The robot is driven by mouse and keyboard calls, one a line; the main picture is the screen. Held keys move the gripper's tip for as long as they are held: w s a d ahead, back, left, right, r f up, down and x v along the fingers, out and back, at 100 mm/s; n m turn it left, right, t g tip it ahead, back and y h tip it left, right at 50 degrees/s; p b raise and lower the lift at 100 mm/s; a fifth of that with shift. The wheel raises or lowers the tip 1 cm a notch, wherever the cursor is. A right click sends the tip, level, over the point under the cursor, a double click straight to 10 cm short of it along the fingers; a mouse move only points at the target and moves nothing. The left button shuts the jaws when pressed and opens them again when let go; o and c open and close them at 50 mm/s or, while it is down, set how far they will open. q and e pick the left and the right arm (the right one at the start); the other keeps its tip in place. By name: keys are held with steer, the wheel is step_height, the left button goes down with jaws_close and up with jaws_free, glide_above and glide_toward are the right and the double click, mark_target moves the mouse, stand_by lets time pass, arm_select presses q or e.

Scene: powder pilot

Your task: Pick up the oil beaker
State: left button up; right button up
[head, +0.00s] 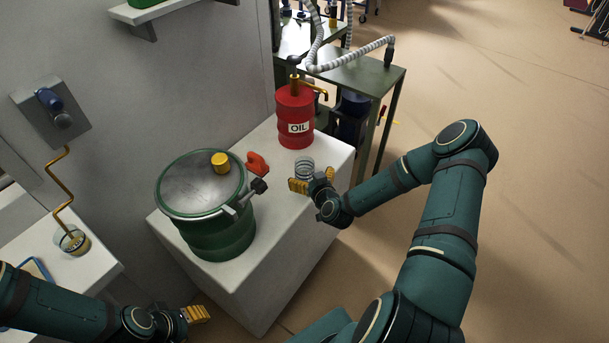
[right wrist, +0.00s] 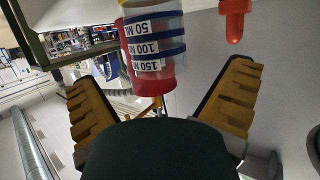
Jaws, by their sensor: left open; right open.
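A clear beaker (head: 304,166) stands on the white bench in front of the red oil drum (head: 295,118). In the right wrist view the beaker (right wrist: 153,30) shows blue bands and volume labels that appear upside down, with red behind it. My right gripper (head: 306,188) is open at the near side of the beaker. In the right wrist view its yellow fingers (right wrist: 160,82) are spread, with the beaker ahead between them, apart from both. My left gripper (head: 197,314) is open and empty, low at the bench's front left.
A green drum (head: 212,238) with a yellow cap stands left of the beaker. A red-handled tool (head: 257,163) is at its rim. A second beaker (head: 74,240) stands under a bent yellow pipe on the left counter. A metal-framed table (head: 365,75) stands behind.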

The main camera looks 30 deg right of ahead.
steer(key=shift+b+x, duration=0.5)
steer(key=shift+x, duration=2.45)
steer(key=shift+r, duration=0.1)
steer(key=c, duration=1.3)
steer(key=shift+o, duration=0.2)
